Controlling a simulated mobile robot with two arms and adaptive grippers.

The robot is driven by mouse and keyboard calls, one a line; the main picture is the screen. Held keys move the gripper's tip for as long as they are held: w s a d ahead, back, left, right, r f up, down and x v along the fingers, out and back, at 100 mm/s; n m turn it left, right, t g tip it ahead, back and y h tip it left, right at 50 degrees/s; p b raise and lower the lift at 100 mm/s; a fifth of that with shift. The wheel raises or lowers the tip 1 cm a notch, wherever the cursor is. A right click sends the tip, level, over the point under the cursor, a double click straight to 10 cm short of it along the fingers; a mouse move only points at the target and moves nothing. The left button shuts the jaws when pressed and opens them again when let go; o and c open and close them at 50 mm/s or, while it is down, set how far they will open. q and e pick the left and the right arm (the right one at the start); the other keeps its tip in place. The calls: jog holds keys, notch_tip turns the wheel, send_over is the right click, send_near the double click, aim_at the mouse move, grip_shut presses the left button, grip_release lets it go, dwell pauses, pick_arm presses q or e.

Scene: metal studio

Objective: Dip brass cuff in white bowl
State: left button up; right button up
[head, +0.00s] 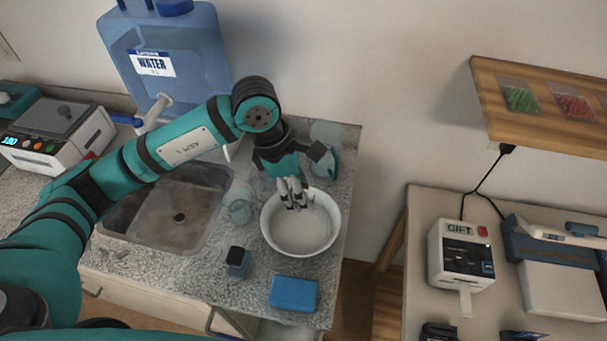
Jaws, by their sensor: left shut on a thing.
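The white bowl (300,256) stands on the speckled counter, right of the sink, with pale contents inside. My left gripper (294,205) points down over the far half of the bowl, its fingertips within the rim outline. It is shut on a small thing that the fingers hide. I take this to be the brass cuff, but I cannot make out its shape or colour. I cannot tell whether it touches the bowl's contents. My right gripper is out of view.
A clear glass (238,204) stands close left of the bowl. A small dark-topped bottle (237,262) and a blue box (293,294) are in front. The sink (170,222) lies left, below a blue water container (190,55). The counter's right edge is close to the bowl.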

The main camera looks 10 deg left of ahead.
aim_at(304, 228)
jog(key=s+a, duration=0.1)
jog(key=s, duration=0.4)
pick_arm(q)
jog(key=f+b, duration=0.1)
jog(key=f, duration=0.1)
jog(key=s+f+b, duration=0.1)
jog(key=f, duration=0.1)
jog(key=shift+f, duration=0.4)
jog(key=shift+f+b, duration=0.35)
jog(key=shift+b, duration=0.15)
notch_tip(304, 228, down, 2)
jog(key=shift+f+b, duration=0.1)
jog(key=shift+b, duration=1.1)
notch_tip(304, 228, down, 2)
jog(key=b, duration=0.2)
jog(key=shift+w+f+b, duration=0.1)
jog(key=shift+f+b, duration=0.15)
jog(key=shift+b, duration=0.15)
jog(key=shift+f+b, duration=0.3)
jog(key=shift+b, duration=0.05)
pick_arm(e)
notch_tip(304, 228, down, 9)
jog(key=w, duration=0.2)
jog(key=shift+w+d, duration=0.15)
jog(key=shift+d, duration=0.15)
